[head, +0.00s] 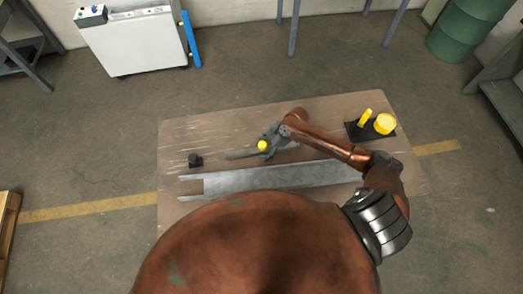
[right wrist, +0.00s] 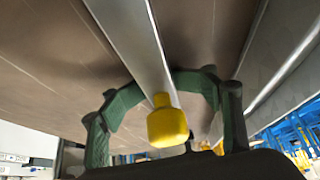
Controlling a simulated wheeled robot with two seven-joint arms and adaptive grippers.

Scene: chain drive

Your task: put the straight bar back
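The straight bar is a flat grey strip with a yellow end (head: 262,146); in the head view its grey part (head: 238,155) points left, low over the table. In the right wrist view the bar (right wrist: 136,40) runs up and away from its yellow end (right wrist: 167,125). My right gripper (head: 268,138) is at the bar. In the right wrist view its green fingers (right wrist: 162,82) come in from both sides and close on the strip, just beyond the yellow end. I cannot tell whether the bar touches the table. My left gripper is out of view.
A long grey channel (head: 260,179) lies along the table (head: 225,125) in front. A small black block (head: 195,160) stands at left. A black tray (head: 352,133) at back right holds a yellow cylinder (head: 385,124) and a yellow stick (head: 365,117). The back left of the table is clear.

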